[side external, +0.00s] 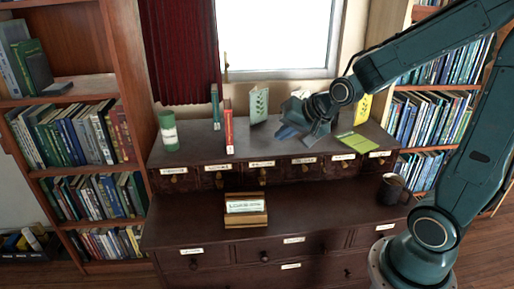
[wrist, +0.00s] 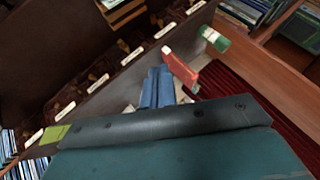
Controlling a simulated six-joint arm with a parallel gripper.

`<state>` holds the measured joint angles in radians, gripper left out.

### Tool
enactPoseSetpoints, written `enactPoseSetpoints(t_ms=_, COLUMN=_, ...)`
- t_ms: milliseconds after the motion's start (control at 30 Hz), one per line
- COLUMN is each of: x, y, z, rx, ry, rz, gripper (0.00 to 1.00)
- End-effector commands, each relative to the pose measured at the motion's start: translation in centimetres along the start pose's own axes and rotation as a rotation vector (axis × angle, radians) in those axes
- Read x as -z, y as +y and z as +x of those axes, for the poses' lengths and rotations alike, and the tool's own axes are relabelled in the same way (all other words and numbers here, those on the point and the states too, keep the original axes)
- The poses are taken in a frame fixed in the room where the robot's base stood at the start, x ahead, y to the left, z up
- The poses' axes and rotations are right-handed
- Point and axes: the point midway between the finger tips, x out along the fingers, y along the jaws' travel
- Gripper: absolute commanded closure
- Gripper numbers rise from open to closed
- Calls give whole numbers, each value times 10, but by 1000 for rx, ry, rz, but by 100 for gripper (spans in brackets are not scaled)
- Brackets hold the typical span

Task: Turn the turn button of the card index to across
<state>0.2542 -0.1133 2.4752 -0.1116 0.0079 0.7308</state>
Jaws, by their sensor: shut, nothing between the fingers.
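The card index (side external: 285,174) is the dark row of small labelled drawers along the front of the raised back part of the cabinet. Small brass fittings hang under the labels, one of them below the middle label (side external: 262,177); they are too small to tell which is the turn button or how it is turned. The drawer row also runs diagonally across the left of the wrist view (wrist: 112,66). My gripper (side external: 286,132) is above the cabinet's top, behind the drawer fronts and apart from them. Its blue fingers (wrist: 157,88) are shut and empty.
On the top stand a green can (side external: 169,132), a red book (side external: 228,128), a teal book (side external: 215,107) and a pale green booklet (side external: 259,105). A green sheet (side external: 358,143) lies at right. A wooden card holder (side external: 246,210) and a dark mug (side external: 391,189) stand on the lower ledge.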

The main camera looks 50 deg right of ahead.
Motion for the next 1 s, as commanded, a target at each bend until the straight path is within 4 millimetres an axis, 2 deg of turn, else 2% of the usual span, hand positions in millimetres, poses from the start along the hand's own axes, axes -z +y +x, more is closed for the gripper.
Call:
enactPoseSetpoints(t_ms=100, x=9, y=6, z=20, rx=13, ry=26, rz=108, gripper=100)
enactPoseSetpoints(t_ms=467, x=35, y=30, z=71, rx=76, ry=115, rz=438, gripper=100)
enactPoseSetpoints(t_ms=767, x=54, y=60, z=107, rx=141, ry=196, rz=718, gripper=100)
enactPoseSetpoints(t_ms=1000, x=65, y=92, z=131, rx=201, ry=264, rz=941, gripper=100)
